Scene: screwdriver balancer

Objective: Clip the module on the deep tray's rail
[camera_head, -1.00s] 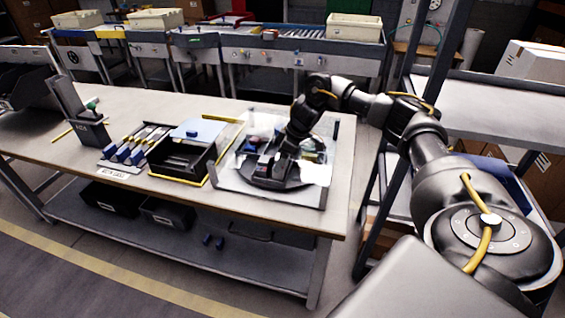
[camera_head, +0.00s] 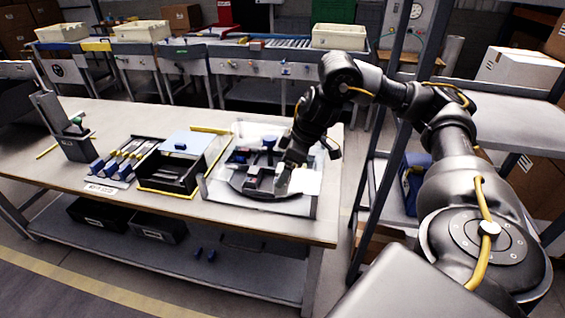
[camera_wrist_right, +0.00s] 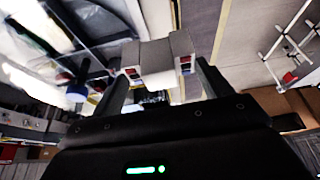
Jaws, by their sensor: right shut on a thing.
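The module, a light grey block with small red and blue parts (camera_wrist_right: 158,56), is held between the fingers of my right gripper (camera_wrist_right: 160,78) in the right wrist view. In the head view my right gripper (camera_head: 287,172) is over the right part of a dark round tray (camera_head: 245,187); the module is hard to make out there. A black, deep-walled tray (camera_head: 170,178) stands left of the round one, inside yellow edging. My left gripper is not in view.
Blue-handled tools (camera_head: 118,160) lie in a rack left of the black tray. A grey upright holder (camera_head: 78,145) stands farther left. A metal shelf rack (camera_head: 390,170) stands close to my right arm. The table's front left is clear.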

